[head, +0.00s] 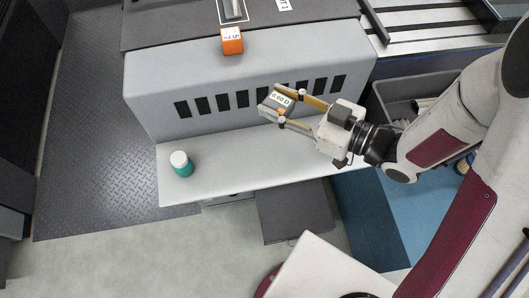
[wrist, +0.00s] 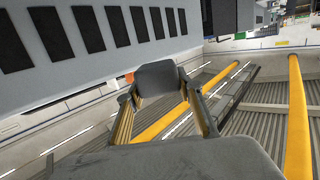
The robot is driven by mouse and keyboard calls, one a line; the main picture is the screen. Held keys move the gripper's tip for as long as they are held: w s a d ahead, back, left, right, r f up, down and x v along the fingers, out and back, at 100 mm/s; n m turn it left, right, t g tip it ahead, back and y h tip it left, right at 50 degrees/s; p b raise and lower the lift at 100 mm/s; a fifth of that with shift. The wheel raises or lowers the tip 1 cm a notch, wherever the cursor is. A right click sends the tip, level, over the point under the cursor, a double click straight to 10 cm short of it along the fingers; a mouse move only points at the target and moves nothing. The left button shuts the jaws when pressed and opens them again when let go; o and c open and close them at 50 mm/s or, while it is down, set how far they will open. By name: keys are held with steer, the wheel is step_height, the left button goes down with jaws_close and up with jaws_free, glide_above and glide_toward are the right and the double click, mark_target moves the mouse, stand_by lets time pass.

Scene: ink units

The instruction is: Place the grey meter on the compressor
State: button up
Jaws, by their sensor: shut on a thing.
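The grey meter (head: 277,101), a small block with a lit display and an orange mark, is between the fingers of my gripper (head: 291,109). My gripper is shut on it, in front of the vented face of a large light-grey machine (head: 160,82). In the wrist view the meter shows as a dark grey block (wrist: 160,78) at the fingertips (wrist: 158,95). No part is clearly labelled as the compressor; I cannot tell whether it is this vented machine.
An orange labelled box (head: 231,41) sits on the machine's upper edge. A teal jar with a white lid (head: 181,164) stands at the left of the pale ledge (head: 225,160). The ledge's middle is clear. A grey bin (head: 398,88) is at right, beneath my arm.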

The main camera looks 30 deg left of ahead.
glide_above(276, 153)
step_height(276, 153, down, 10)
stand_by(0.5)
steer(key=shift+f, duration=0.15)
steer(key=shift+f, duration=2.8)
steer(key=shift+f, duration=0.15)
steer(key=shift+f, duration=1.95)
steer(key=shift+f, duration=0.15)
steer(key=o, duration=1.2)
steer(key=shift+c, duration=0.2)
